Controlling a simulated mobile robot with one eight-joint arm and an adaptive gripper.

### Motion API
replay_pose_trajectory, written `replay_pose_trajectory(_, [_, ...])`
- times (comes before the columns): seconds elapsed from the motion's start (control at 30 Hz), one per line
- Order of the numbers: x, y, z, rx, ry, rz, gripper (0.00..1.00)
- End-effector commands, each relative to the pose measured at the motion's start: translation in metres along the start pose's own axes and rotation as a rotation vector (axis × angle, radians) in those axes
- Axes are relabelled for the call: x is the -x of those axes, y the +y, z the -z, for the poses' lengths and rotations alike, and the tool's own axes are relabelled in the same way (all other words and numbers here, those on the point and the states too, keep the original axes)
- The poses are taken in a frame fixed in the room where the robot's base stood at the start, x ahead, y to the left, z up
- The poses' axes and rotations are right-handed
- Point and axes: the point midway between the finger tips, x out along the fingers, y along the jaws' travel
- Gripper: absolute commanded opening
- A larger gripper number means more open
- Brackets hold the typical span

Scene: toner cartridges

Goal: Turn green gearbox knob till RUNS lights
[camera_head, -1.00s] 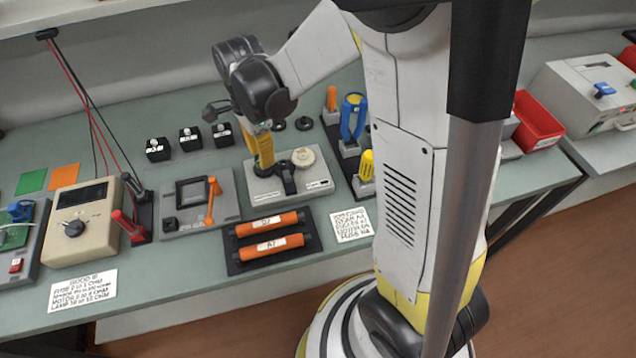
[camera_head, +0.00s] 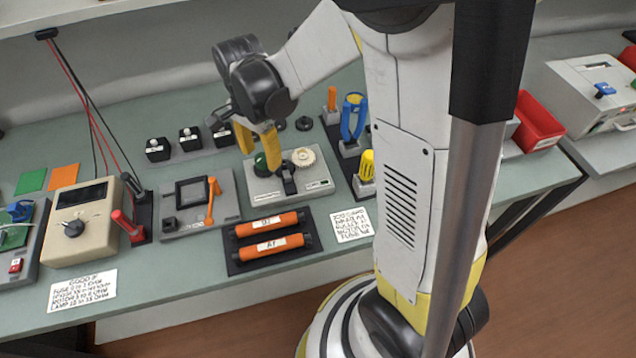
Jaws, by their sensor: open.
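The gearbox (camera_head: 262,190) is a light grey box on the bench, with a cream gear wheel (camera_head: 303,157) and a dark lever-like part (camera_head: 288,178) on top. The green knob (camera_head: 261,163) is at its back left, partly hidden by my gripper. My gripper (camera_head: 260,158) is open; its yellow fingers point down and stand apart on either side of the knob, and I cannot tell whether they touch it. A small marking (camera_head: 317,184) sits at the box's front right; it is too small to read or to tell whether a lamp is lit.
A panel with an orange lever (camera_head: 212,200) stands left of the gearbox. Orange cartridges (camera_head: 268,225) lie in a black tray in front. Several black switch blocks (camera_head: 190,139) stand behind. A holder with blue pliers (camera_head: 353,116) and a yellow-handled tool (camera_head: 366,165) is close on the right.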

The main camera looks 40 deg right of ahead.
Motion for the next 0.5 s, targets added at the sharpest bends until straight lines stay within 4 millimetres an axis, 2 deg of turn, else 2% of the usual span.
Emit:
replay_pose_trajectory(0.1, [-0.0001,0.0001,0.0001,0.163,0.000,0.000,0.54])
replay_pose_trajectory(0.33, [0.0000,0.0001,0.0001,0.331,0.000,0.000,0.54])
replay_pose_trajectory(0.5, [-0.0001,0.0001,0.0002,0.626,0.000,0.000,0.54])
